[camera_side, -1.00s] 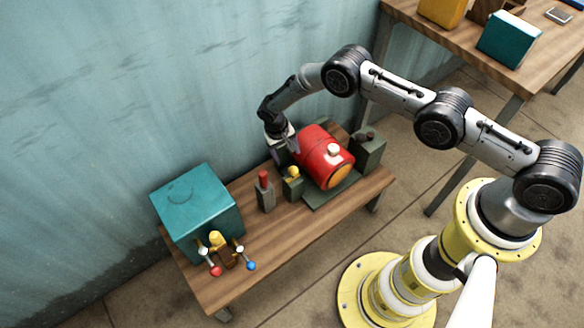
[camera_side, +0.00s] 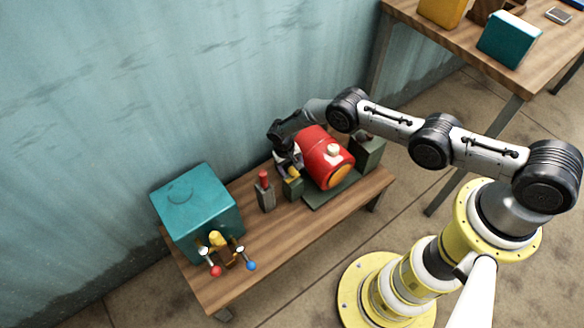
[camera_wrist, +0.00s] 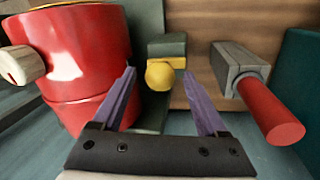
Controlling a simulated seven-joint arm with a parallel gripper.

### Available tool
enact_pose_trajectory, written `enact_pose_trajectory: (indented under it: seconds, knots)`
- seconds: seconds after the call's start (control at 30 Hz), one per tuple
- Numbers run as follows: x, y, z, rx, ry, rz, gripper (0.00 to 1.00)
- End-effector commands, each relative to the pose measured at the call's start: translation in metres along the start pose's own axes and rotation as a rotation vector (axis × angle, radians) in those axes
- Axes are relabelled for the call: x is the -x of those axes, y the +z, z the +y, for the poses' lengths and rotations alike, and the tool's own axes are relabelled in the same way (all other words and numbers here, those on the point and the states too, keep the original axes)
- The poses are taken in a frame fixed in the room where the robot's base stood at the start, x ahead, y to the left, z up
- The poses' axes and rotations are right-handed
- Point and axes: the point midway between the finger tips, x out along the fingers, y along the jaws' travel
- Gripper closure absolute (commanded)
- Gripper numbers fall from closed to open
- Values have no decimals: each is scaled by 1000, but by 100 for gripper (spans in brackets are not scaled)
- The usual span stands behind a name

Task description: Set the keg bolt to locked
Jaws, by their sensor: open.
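The red keg (camera_side: 318,150) lies on its side in a dark green cradle (camera_side: 325,197) on the wooden bench. The keg bolt, with a round yellow knob (camera_wrist: 160,75), sits on a green block (camera_side: 294,190) beside the keg. My gripper (camera_side: 288,170) is low beside the keg, over the bolt. In the wrist view my gripper (camera_wrist: 172,68) has its two purple fingers apart, with the yellow knob showing between them and nothing clamped. The side view partly hides the knob behind the fingers.
A grey block with a red handle (camera_wrist: 270,107) stands close to the right finger in the wrist view; it also shows in the side view (camera_side: 265,194). A teal box (camera_side: 197,210) with red, yellow and blue-ended fittings stands at the bench's left end. The front middle of the bench is clear.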

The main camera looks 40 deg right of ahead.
Motion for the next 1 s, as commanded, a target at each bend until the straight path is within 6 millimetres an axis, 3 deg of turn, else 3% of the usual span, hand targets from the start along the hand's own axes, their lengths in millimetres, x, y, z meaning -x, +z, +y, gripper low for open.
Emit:
enact_pose_trajectory:
  seconds: [0.07,0.5,1.0]
  knots:
    - [0,0,0,0,0,0,24]
    - [0,0,0,0,1,-1,100]
    - [0,1,0,0,1,-2,100]
